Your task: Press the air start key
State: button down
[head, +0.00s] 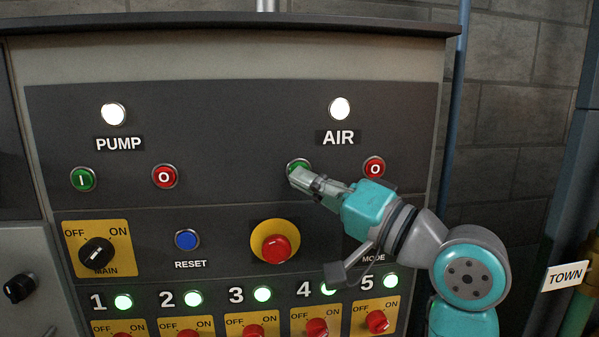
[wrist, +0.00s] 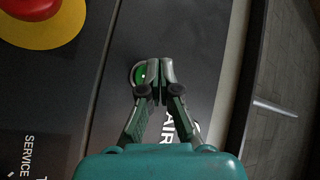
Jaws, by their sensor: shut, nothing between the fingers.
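The air start key is a green round button (head: 299,164) under the AIR label (head: 338,138) in the head view, partly hidden by my gripper. My gripper (head: 297,178) is shut and empty, with its tips at the lower edge of this key. In the wrist view the green key (wrist: 139,74) shows just left of the shut fingertips (wrist: 154,68), partly covered by them. I cannot tell whether the tips touch it. The white lamp (head: 340,108) above the AIR label is lit.
A red O button (head: 374,168) sits right of the key, close to my arm. The PUMP side has a green button (head: 83,179) and a red button (head: 165,176). Below are a blue reset button (head: 187,240) and a red mushroom button (head: 274,248) on yellow.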

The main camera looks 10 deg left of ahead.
jog(key=s, duration=0.2)
jog(key=s+d, duration=0.1)
jog(key=s, duration=0.1)
jog(key=shift+s+d, duration=0.2)
jog(key=shift+s, duration=0.2)
dwell(0.7)
